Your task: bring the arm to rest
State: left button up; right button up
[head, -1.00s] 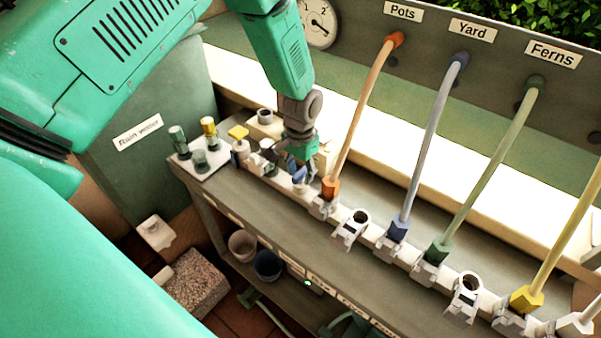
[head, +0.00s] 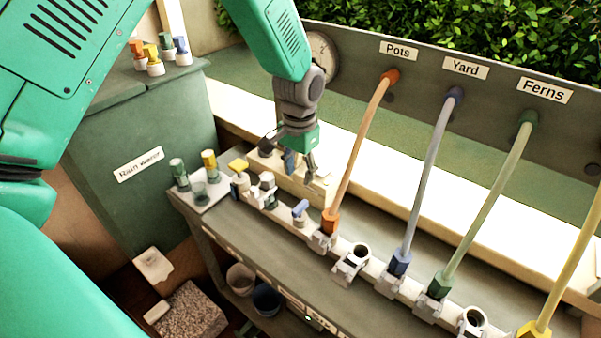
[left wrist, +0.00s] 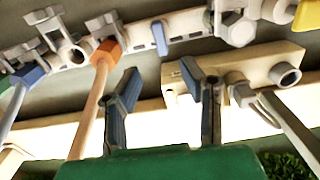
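My left gripper (head: 293,165) hangs from the green left arm above the back of the bench, beside the orange-ended hose (head: 355,150). In the left wrist view its two fingers (left wrist: 165,95) stand apart with nothing between them. A blue-handled valve (head: 300,212) on the white manifold rail (head: 280,208) is just in front of the gripper and apart from it; its blue lever (left wrist: 159,38) also shows in the left wrist view. My right gripper is not in view.
Blue (head: 425,180), green (head: 485,205) and yellow (head: 570,270) hoses run from the labelled panel to the rail. A green water tank (head: 140,150) stands at the left with small coloured fittings on top. Cups (head: 240,278) sit on the lower shelf.

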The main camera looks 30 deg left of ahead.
pick_arm(q)
jog(key=shift+n, duration=0.3)
jog(key=s+f, duration=0.4)
jog(key=s+d+f, duration=0.1)
jog(key=s+f, duration=0.4)
jog(key=s+d+f, duration=0.1)
jog(key=s+f, duration=0.4)
jog(key=shift+f, duration=0.25)
jog(key=s+f, duration=0.2)
jog(key=s, duration=0.8)
jog(key=s+f, duration=0.3)
jog(key=s, duration=0.6)
jog(key=w+d+f+b, duration=0.1)
jog(key=w+f+b, duration=0.2)
jog(key=f+b, duration=0.8)
jog(key=shift+d+f+t+b, duration=0.25)
jog(key=shift+t+b, duration=0.05)
jog(key=shift+b, duration=0.7)
jog(key=shift+w, duration=0.15)
